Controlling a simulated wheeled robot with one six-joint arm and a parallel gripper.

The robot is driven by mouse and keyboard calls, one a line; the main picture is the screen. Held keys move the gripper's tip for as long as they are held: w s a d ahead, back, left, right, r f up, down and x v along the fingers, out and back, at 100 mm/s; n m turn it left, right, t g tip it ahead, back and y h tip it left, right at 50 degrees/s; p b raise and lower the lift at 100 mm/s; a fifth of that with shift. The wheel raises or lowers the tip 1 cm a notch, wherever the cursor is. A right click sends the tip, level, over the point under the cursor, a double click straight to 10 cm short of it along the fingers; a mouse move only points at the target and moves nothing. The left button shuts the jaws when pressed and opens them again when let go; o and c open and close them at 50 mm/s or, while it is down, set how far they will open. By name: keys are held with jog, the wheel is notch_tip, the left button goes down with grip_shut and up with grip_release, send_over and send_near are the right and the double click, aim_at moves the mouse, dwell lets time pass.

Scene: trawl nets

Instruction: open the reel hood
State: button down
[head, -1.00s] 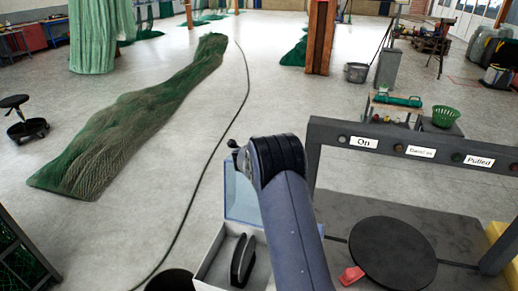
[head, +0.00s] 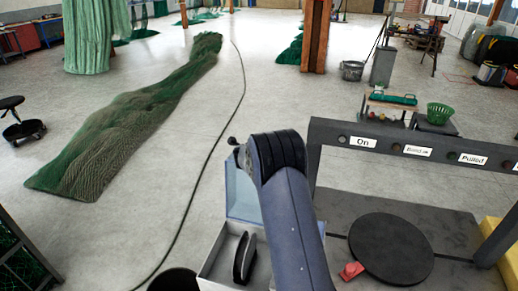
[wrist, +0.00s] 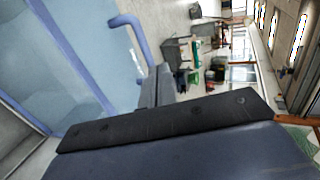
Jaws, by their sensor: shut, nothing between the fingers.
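The reel hood (head: 242,196) is a light-blue see-through panel in the head view. It stands raised at the back of a pale open-topped box (head: 208,268), partly behind my arm. Dark reel parts (head: 244,258) show inside the box. In the wrist view the bluish see-through hood (wrist: 75,55) fills the left side, with a blue bar handle (wrist: 138,42) at its right edge. My gripper (wrist: 157,86) shows there as dark blue-grey fingers, shut and empty, close to the lower end of the handle. Whether they touch it I cannot tell. In the head view my arm hides the fingers.
A dark frame with labelled buttons (head: 410,148) stands to the right, over a platform with a black disc (head: 391,249) and a small red piece (head: 351,271). A cable (head: 206,160) and a long green net (head: 128,122) lie on the floor to the left.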

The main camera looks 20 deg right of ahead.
jog(key=s+a+r+b, duration=0.1)
jog(key=s+a+r, duration=0.3)
jog(key=s+r, duration=0.2)
jog(key=shift+a+r+b, duration=0.2)
jog(key=shift+r+b, duration=0.1)
jog(key=shift+r, duration=0.4)
